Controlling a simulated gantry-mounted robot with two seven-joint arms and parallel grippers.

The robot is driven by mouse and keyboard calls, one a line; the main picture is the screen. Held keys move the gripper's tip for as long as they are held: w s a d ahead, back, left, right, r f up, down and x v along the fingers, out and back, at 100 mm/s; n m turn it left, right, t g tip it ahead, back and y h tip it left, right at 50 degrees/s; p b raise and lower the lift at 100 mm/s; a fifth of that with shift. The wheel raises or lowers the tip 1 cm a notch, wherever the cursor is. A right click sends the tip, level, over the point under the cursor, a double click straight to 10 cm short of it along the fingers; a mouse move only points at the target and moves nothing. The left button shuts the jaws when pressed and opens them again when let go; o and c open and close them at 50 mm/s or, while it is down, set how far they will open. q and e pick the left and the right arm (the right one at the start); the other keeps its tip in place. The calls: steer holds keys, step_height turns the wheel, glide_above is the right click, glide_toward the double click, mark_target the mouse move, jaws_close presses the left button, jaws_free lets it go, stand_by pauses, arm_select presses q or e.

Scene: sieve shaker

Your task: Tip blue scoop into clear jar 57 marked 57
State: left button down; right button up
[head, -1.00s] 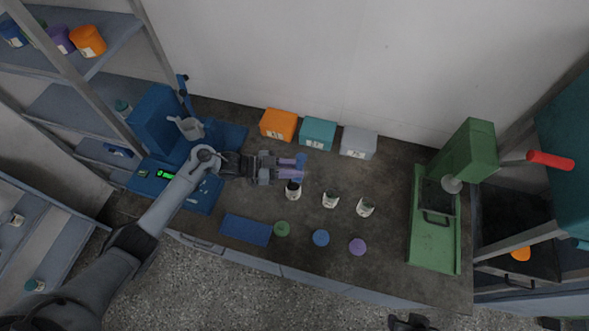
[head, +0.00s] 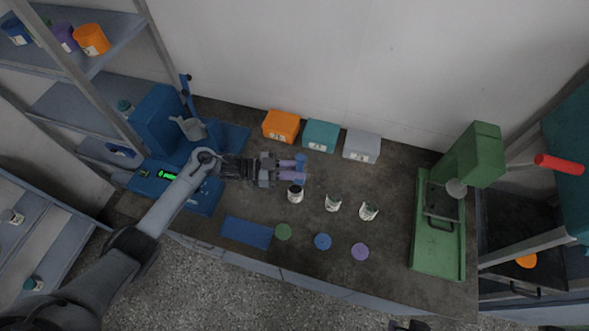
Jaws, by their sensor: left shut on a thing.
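My left gripper (head: 298,170) is shut on the blue scoop (head: 301,160). Its purple-grey fingers hide much of the scoop, so its tilt and contents cannot be told. The scoop is above and just behind the leftmost of three small clear jars (head: 295,195), which shows something dark near its top. The other jars, a middle one (head: 332,204) and a right one (head: 368,212), stand to its right with pale labels. The numbers are too small to read, so I cannot tell which is 57. Only a dark bit of my right arm shows at the bottom edge.
Orange (head: 281,125), teal (head: 321,135) and grey (head: 361,145) boxes stand along the wall. Green, blue and purple discs and a blue mat (head: 246,232) lie in front. A blue machine (head: 160,120) is left and a green press (head: 437,250) right.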

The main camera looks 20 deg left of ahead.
arm_select(q)
steer(key=shift+a+h+b, duration=0.35)
steer(key=shift+h+b, duration=0.25)
steer(key=shift+b, duration=0.6)
steer(key=shift+s+a+f+n+t+h+b, duration=0.15)
steer(key=shift+a+n+t+h+b, duration=0.35)
steer(key=shift+b, duration=0.75)
steer(key=shift+d, duration=0.1)
